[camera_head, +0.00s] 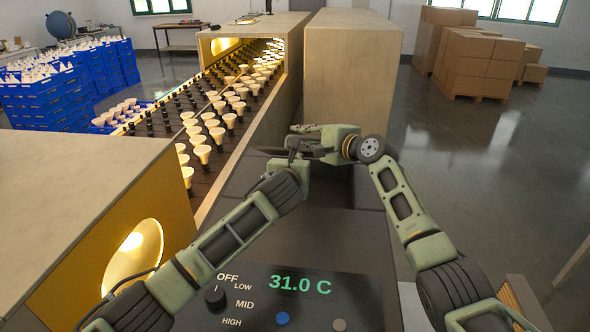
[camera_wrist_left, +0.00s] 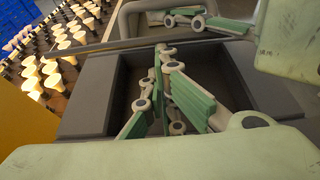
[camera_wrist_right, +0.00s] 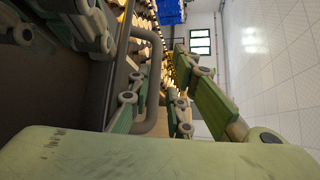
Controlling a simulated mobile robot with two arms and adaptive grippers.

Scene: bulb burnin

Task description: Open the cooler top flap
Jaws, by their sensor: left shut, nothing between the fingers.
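The cooler (camera_head: 355,228) is the dark grey unit at centre in the head view, behind the control panel. In the left wrist view a dark rectangular recess (camera_wrist_left: 115,92) with a thick grey rim lies below my left gripper (camera_wrist_left: 165,95), which is shut and empty. A grey loop handle (camera_wrist_left: 127,18) stands beyond the recess. In the right wrist view the handle (camera_wrist_right: 153,85) passes between the separated fingers of my right gripper (camera_wrist_right: 156,108); I cannot tell whether they touch it. My right gripper (camera_head: 308,151) reaches leftward in the head view. The flap's exact angle is unclear.
A control panel (camera_head: 250,300) reading 31.0 C is at the near edge. A conveyor of bulbs (camera_head: 215,125) runs along the left, beside a yellow-sided housing (camera_head: 70,200). A tall beige box (camera_head: 350,70) stands behind the cooler. Open floor (camera_head: 470,160) lies to the right.

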